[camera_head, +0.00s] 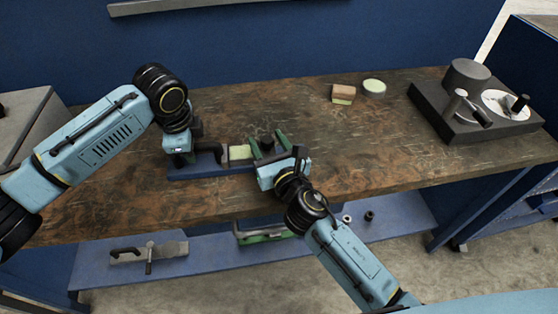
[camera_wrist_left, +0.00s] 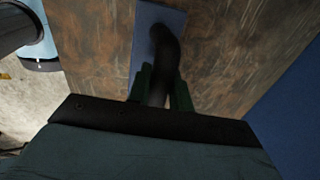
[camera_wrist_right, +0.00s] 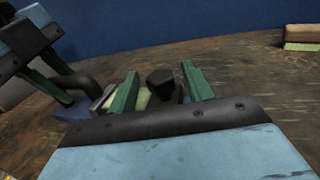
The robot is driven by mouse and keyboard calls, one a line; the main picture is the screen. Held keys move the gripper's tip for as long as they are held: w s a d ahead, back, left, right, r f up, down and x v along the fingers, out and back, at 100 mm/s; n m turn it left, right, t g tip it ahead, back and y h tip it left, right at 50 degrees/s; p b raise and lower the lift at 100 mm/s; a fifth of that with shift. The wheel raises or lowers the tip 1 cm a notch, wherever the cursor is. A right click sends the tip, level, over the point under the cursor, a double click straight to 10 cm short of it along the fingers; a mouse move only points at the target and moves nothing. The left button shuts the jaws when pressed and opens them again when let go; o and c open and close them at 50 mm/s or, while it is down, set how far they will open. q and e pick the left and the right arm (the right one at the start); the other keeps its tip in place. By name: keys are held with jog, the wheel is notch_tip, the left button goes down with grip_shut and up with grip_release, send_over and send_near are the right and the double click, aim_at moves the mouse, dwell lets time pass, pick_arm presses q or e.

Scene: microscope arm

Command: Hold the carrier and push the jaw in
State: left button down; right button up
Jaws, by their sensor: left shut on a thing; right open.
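A low blue base (camera_head: 205,173) lies on the wooden bench and carries a dark curved handle (camera_head: 213,150), a pale green block (camera_head: 241,153) and a black knob (camera_wrist_right: 160,82). I cannot tell for sure which parts are the carrier and the jaw. My left gripper (camera_wrist_left: 162,85) is shut on the dark curved handle, with green fingers on both sides of it. My right gripper (camera_head: 267,143) is open at the right end of the base. In the right wrist view, its green fingers (camera_wrist_right: 161,88) stand on either side of the black knob, apart from it.
A brush (camera_head: 342,92) and a round pale tin (camera_head: 374,87) are at the back of the bench (camera_head: 350,150). A dark fixture (camera_head: 480,120) with a lever stands at the right. A lower shelf (camera_head: 210,265) holds several parts. The bench right of centre is clear.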

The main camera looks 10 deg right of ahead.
pick_arm(q)
jog(key=shift+r, duration=0.1)
pick_arm(e)
jog(key=v, duration=0.9)
jog(key=shift+s, duration=0.1)
pick_arm(q)
jog(key=c, duration=1.2)
grip_release()
jog(key=shift+o, duration=0.2)
